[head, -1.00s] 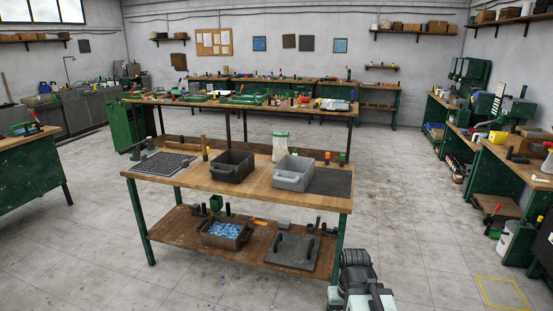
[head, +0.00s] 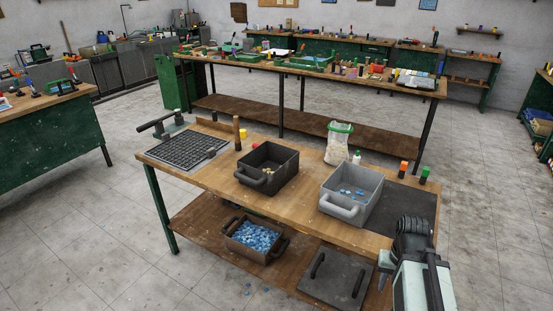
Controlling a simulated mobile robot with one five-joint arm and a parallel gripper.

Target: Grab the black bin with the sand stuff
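A black bin (head: 284,174) with a handle stands upright on the wooden top of the near workbench (head: 215,197), left of a light grey bin (head: 368,208). A few small beige, sand-coloured pieces lie inside the black bin; most of its floor looks bare. The grey bin holds a few blue pieces. A second dark bin (head: 270,257) on the lower shelf is full of blue tiles. Part of my arm shows at the lower right, beside the bench's right end. My gripper's fingers do not show, and nothing touches the black bin.
A tile grid (head: 180,148) with a lever tool lies on the left of the bench. A bag with a green rim (head: 338,143) and small bottles stand behind the bins. A dark mat (head: 408,213) covers the right end. Floor in front is clear.

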